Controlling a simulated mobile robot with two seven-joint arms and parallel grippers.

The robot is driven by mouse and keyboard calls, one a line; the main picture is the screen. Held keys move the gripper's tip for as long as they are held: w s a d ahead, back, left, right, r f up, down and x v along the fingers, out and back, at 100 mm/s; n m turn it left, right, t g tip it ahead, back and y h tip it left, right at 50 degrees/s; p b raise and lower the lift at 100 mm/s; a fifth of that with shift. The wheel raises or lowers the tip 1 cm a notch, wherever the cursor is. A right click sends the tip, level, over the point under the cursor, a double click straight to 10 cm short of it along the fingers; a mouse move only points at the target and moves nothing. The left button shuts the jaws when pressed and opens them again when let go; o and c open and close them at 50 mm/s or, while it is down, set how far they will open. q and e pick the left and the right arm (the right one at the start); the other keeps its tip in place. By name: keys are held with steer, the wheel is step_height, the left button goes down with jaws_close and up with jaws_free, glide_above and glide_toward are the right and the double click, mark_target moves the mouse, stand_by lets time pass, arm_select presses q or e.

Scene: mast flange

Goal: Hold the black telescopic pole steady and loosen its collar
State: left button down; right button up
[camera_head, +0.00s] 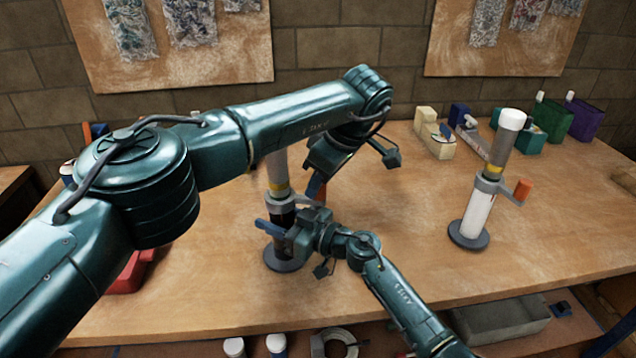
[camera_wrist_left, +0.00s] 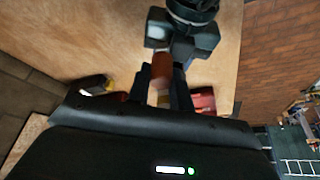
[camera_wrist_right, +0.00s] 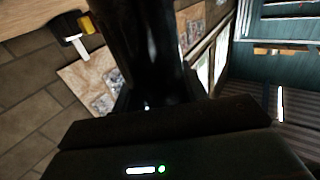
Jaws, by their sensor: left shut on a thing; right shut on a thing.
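The black telescopic pole (camera_head: 281,217) stands upright on a round grey base, with a grey collar (camera_head: 287,199), a yellow ring and a pale upper tube above. My left gripper (camera_head: 317,189) is shut on the collar's orange lever (camera_wrist_left: 161,68), which shows between its fingers in the left wrist view. My right gripper (camera_head: 277,228) is shut on the black lower tube below the collar. That tube (camera_wrist_right: 145,40) fills the space before the fingers in the right wrist view. My left arm hides part of the upper tube in the head view.
A second pole (camera_head: 478,213), white below and grey above with an orange lever, stands upright to the right. Several coloured containers and boxes (camera_head: 553,118) line the back. A red object (camera_head: 130,272) lies at the left, partly hidden. The table between the poles is clear.

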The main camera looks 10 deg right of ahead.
arm_select(q)
steer(key=shift+w, duration=0.15)
stand_by(0.4)
steer(key=c, duration=1.2)
jaws_free()
steer(key=shift+c, duration=0.2)
step_height(320, 180, up, 10)
